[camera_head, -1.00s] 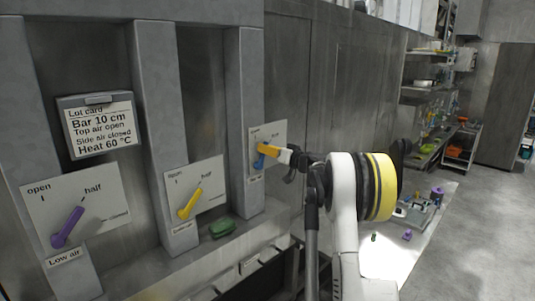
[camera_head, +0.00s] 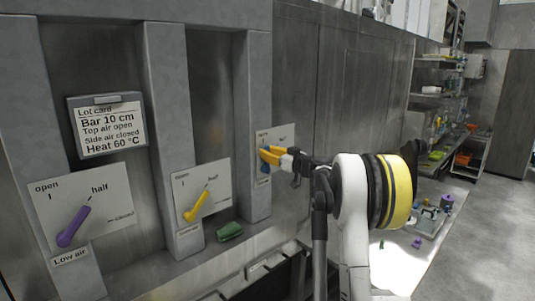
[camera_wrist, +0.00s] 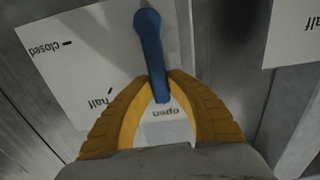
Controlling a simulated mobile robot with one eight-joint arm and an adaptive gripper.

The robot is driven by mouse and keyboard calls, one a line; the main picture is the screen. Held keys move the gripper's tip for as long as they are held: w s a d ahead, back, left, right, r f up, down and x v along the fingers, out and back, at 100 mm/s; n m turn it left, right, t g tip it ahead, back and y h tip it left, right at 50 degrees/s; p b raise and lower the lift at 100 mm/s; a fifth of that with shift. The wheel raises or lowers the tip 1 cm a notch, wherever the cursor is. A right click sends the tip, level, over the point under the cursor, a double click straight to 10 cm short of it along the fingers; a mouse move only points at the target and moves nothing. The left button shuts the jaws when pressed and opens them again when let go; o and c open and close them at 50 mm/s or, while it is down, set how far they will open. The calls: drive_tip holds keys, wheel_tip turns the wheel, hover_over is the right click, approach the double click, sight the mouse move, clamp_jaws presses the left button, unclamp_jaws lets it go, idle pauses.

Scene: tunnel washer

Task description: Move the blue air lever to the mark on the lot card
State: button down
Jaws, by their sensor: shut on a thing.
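The blue air lever (camera_wrist: 152,55) is on a white plate (camera_wrist: 85,50) marked open, half and closed, shown upside down in the wrist view. Its free end points toward the word open and sits between my yellow fingertips (camera_wrist: 160,90). In the head view my gripper (camera_head: 272,155) is shut on the lever (camera_head: 264,168) and covers much of it. The lever's name label is too small to read. The lot card (camera_head: 108,128) reads Bar 10 cm, Top air open, Side air closed, Heat 60 °C.
A yellow lever (camera_head: 196,208) and a purple lever (camera_head: 73,226) labelled Low air are on plates to the left. A green object (camera_head: 230,231) lies on the ledge. Stocked shelves (camera_head: 435,125) stand at the right, beside open floor.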

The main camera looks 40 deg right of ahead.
drive_tip(key=c, duration=1.3)
unclamp_jaws()
drive_tip(key=shift+w+a, duration=0.1)
drive_tip(key=s+d, duration=0.1)
drive_tip(key=s, duration=1.1)
drive_tip(key=shift+a, duration=0.1)
